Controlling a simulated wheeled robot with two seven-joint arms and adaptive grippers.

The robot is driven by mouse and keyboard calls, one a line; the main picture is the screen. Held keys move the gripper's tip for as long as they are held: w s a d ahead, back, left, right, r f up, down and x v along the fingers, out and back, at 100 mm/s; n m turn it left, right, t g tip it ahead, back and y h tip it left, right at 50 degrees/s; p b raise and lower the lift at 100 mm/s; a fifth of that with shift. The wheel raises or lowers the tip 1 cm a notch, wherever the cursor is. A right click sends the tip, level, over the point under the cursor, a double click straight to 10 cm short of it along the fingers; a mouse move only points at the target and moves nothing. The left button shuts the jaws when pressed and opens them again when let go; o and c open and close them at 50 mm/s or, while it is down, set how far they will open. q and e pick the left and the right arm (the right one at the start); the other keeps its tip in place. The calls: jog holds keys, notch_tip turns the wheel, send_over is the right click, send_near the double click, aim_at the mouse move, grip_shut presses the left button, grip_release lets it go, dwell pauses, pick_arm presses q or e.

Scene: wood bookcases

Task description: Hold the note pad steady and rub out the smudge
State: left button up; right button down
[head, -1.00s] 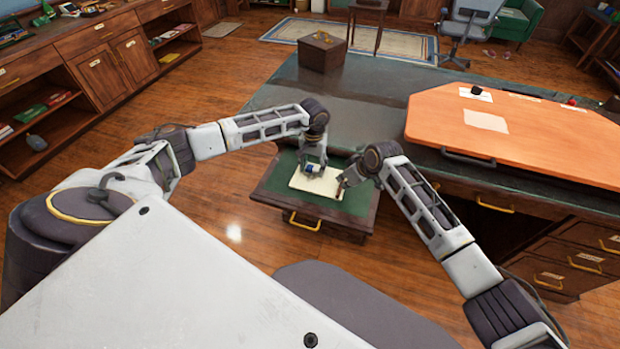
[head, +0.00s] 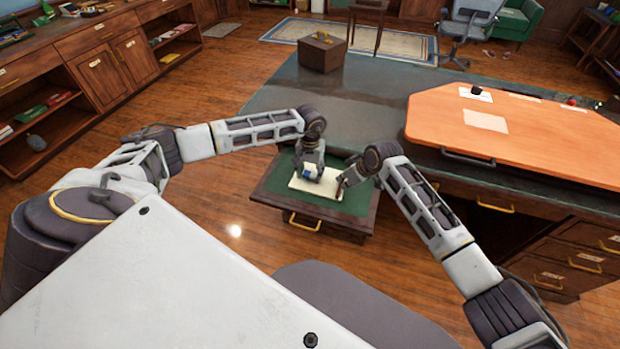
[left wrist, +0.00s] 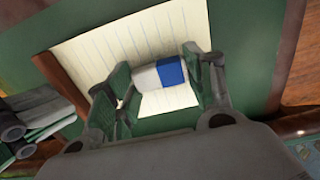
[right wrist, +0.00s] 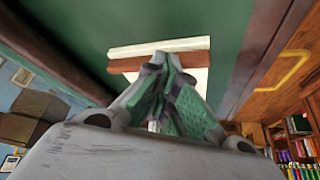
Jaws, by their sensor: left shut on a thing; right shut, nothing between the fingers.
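The cream lined note pad (head: 327,184) lies on the green top of a small pull-out surface. It also shows in the left wrist view (left wrist: 105,55) and partly in the right wrist view (right wrist: 198,78), with a brown strip along one edge. My left gripper (head: 308,174) is shut on a blue and white eraser (left wrist: 170,70), held at the pad's face; I cannot tell whether it touches the paper. My right gripper (head: 342,186) is shut and empty at the pad's right edge; its fingertips (right wrist: 166,64) overlap the brown strip. I cannot make out the smudge.
The green pull-out surface (head: 276,184) has a wooden rim and a yellow handle (head: 304,222). The dark desk (head: 370,115) adjoins it behind. An orange board (head: 560,135) lies on the desk at right, and a brown box (head: 322,54) stands at its far left corner.

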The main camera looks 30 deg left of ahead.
aim_at(306, 185)
pick_arm(q)
jog(key=shift+s+f, duration=0.2)
jog(key=shift+s, duration=0.2)
jog(key=shift+s+d, duration=0.25)
jog(key=shift+s, duration=0.55)
jog(key=shift+s+d, duration=0.2)
jog(key=shift+s, duration=0.6)
jog(key=shift+r, duration=0.2)
jog(key=shift+w+r, duration=0.15)
jog(key=shift+r, duration=2.6)
jog(key=shift+s+d, duration=0.2)
jog(key=shift+s, duration=0.65)
jog(key=shift+s+d, duration=0.15)
jog(key=shift+s, duration=0.7)
jog(key=shift+f, duration=2.35)
